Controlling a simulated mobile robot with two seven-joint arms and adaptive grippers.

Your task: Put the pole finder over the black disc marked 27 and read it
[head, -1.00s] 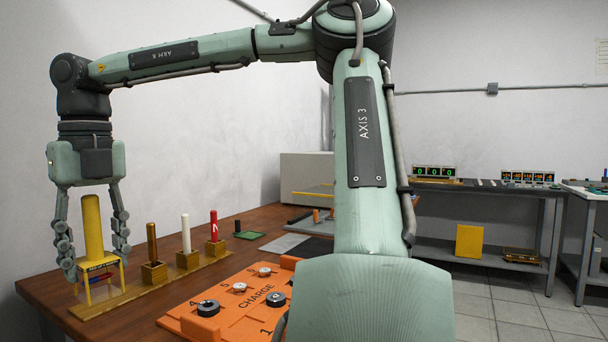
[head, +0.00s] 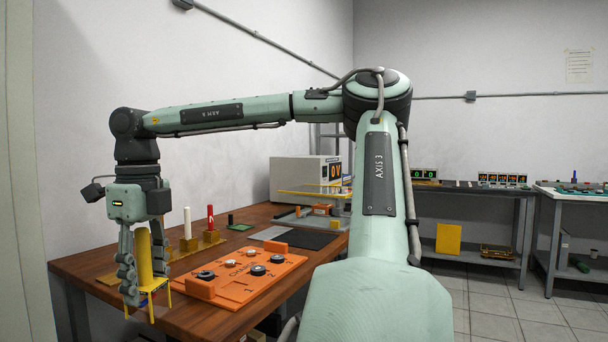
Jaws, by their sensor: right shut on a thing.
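The pole finder (head: 144,260) has a yellow upright handle above a small yellow legged frame with blue and red parts. My right gripper (head: 144,280) is shut on its handle, at the near left part of the wooden table. The frame's feet show below the fingers, near the table's front edge; I cannot tell whether they touch anything. An orange board (head: 220,292) lies to the right of the gripper with several discs. Dark discs there include one at the near left (head: 206,275) and one at the near middle (head: 258,270). No 27 is readable. My left gripper is out of view.
Behind the gripper, a white rod (head: 187,223) and a red rod (head: 210,217) stand in blocks. A dark mat (head: 306,239), a yellow-topped stand (head: 312,191) and a grey box with an orange display (head: 296,178) lie beyond the board. My arm hides the table's right side.

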